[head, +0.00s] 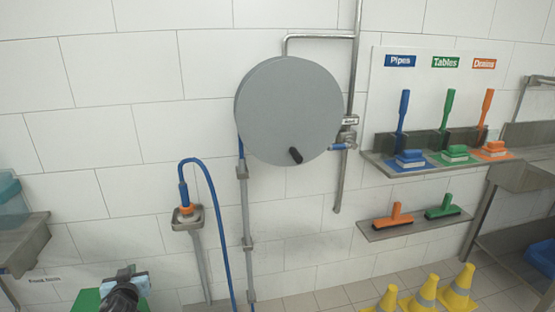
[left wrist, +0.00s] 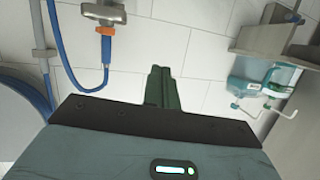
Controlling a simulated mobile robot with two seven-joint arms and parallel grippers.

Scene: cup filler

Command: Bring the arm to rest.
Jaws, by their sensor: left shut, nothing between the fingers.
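My left gripper (head: 127,270) shows at the bottom left of the head view, low in front of the tiled wall. In the left wrist view its dark green fingers (left wrist: 161,86) are together, with nothing between them. They point at the white tiles and touch nothing that I can see. My right gripper is in neither view.
A grey hose reel (head: 290,110) hangs on the wall. Its blue hose (head: 217,205) runs to an orange-collared nozzle (head: 186,209) in a metal holder. Brush shelves (head: 415,227) and yellow cones (head: 459,283) are at the right. Bottles (left wrist: 280,78) stand at the right in the wrist view.

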